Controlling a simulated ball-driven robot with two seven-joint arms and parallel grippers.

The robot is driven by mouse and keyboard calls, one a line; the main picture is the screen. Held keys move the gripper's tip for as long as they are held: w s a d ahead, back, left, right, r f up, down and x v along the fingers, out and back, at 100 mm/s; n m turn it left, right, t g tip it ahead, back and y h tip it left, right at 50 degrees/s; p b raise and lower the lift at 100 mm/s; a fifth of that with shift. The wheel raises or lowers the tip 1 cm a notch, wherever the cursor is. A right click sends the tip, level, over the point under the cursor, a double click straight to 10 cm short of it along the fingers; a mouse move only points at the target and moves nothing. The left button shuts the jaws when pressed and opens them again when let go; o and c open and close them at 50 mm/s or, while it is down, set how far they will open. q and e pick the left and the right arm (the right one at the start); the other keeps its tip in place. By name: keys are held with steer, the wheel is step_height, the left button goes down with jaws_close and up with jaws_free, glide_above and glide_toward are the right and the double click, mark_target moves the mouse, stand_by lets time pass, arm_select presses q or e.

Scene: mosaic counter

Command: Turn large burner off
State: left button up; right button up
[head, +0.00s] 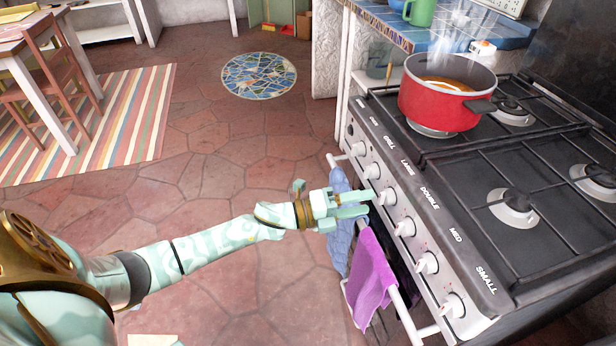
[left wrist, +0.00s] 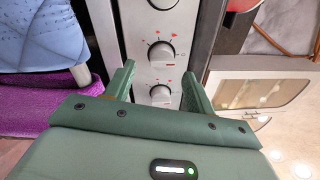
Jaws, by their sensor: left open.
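The stove's front panel has a row of white knobs; the LARGE label (head: 407,168) sits on its top edge. The knob in line with it (head: 387,196) is just beyond my left gripper (head: 371,202). That gripper is open, its two fingers pointing at the panel. In the left wrist view, a white knob (left wrist: 160,94) shows between the open fingers (left wrist: 160,82), with a gap on both sides; its label is out of view. Flame is not visible. My right gripper is out of view.
A blue towel (head: 341,225) and a purple towel (head: 371,277) hang on the oven rail beside and below my left gripper. More knobs line the panel, such as the one by SMALL (head: 452,305). The tiled floor (head: 230,180) left of the stove is clear.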

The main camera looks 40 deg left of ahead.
arm_select(q)
steer(key=p+v, duration=0.2)
steer(key=v, duration=1)
steer(key=shift+s+a, duration=0.2)
steer(key=shift+s, duration=0.05)
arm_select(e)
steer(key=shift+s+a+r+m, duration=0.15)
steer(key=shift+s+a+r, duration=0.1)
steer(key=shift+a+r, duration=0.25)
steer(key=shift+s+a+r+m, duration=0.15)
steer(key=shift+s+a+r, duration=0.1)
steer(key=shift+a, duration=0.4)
arm_select(q)
steer(key=shift+f, duration=0.1)
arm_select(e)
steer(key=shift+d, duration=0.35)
